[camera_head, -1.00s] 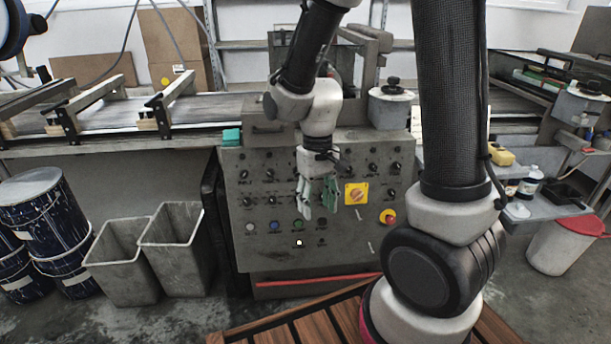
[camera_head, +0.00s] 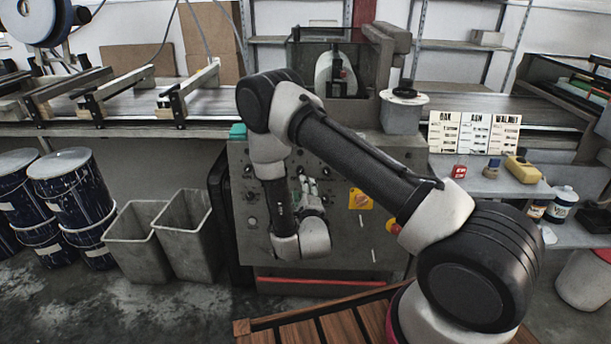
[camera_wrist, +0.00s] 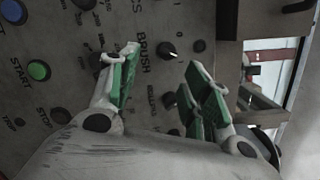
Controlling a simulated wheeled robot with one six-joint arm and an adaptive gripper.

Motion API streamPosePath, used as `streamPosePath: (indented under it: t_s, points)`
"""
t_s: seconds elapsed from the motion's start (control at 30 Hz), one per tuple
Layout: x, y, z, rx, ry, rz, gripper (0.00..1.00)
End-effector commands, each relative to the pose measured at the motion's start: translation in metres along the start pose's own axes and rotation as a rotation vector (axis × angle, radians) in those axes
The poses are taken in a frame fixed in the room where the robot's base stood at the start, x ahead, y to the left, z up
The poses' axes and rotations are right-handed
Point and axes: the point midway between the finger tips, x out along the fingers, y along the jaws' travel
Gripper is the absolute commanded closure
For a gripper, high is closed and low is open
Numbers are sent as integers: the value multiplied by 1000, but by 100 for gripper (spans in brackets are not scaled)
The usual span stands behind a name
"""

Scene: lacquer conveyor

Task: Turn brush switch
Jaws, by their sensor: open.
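The brush switch (camera_wrist: 168,50) is a small dark knob on the grey control panel (camera_wrist: 72,20), right beside the printed BRUSH label in the wrist view. Its exact pointer angle is too small to tell. My gripper (camera_wrist: 162,60) is open, with green pads on both fingers. The knob shows in the gap between the fingertips, which look apart from it. In the head view my gripper (camera_head: 306,190) is in front of the panel (camera_head: 342,255), and my arm hides much of the panel, including the brush switch.
A green button (camera_wrist: 38,70) and other knobs surround the switch. A yellow switch plate (camera_head: 361,199) is on the panel's right. Grey bins (camera_head: 180,240) and dark drums (camera_head: 72,195) stand at left. A conveyor (camera_head: 230,103) runs behind the panel.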

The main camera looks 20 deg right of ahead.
Motion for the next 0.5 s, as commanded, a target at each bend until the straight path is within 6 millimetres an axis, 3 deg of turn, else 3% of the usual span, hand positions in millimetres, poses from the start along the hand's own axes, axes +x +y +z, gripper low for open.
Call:
streamPosePath:
  t_s: [0.17,0.5]
  points:
    - [5,-8,5,115,-22,-31,52]
    - [58,-10,5,117,-21,-31,52]
